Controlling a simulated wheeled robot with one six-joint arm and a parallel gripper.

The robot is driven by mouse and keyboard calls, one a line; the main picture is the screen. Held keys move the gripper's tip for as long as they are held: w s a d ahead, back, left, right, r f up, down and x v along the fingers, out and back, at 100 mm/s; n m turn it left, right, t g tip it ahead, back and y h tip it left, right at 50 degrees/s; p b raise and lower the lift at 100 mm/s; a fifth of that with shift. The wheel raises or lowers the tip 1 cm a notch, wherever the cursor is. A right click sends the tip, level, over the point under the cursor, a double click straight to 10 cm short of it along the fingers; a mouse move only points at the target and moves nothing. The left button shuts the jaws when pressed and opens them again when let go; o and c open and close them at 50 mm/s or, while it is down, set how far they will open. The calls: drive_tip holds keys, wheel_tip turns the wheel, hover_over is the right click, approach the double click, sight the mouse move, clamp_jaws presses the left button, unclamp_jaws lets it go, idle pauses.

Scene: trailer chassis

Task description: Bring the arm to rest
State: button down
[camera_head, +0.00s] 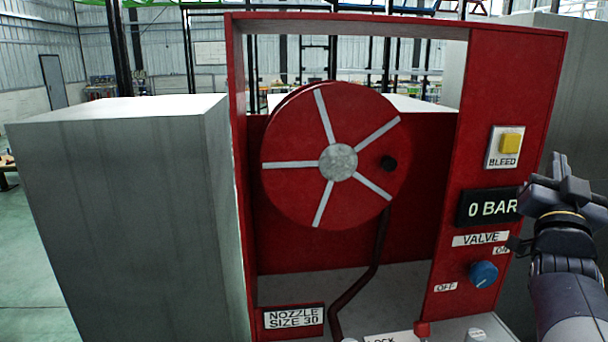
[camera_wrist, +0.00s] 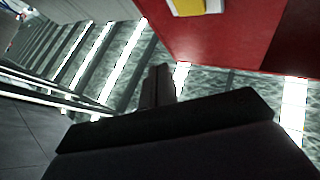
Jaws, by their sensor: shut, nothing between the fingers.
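My gripper (camera_head: 562,180) is at the right edge of the head view, in front of the right side of the red cabinet, beside the display reading 0 BAR. It is shut and empty. In the wrist view its dark fingers (camera_wrist: 158,85) are together, pointing past the cabinet's red side. My arm rises below it at the lower right. The yellow bleed button (camera_head: 509,143) is up and left of the gripper, apart from it. Part of its plate also shows at the top of the wrist view (camera_wrist: 195,5).
The red cabinet (camera_head: 545,75) holds a red hose reel (camera_head: 290,130) with a black knob, a blue valve knob (camera_head: 484,274) between ON and OFF labels, and a NOZZLE SIZE 30 sign (camera_head: 294,318). Grey blocks (camera_head: 120,200) stand at both sides. Open hall floor lies at far left.

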drive_tip(key=w, duration=0.1)
drive_tip(key=w+b, duration=0.2)
drive_tip(key=w, duration=0.1)
drive_tip(key=shift+a+f, duration=0.15)
drive_tip(key=shift+f, duration=0.1)
drive_tip(key=shift+w+b, duration=0.1)
drive_tip(key=shift+b, duration=1)
drive_tip(key=p, duration=0.2)
drive_tip(key=r+p, duration=0.1)
drive_tip(key=p, duration=0.2)
drive_tip(key=shift+s, duration=0.25)
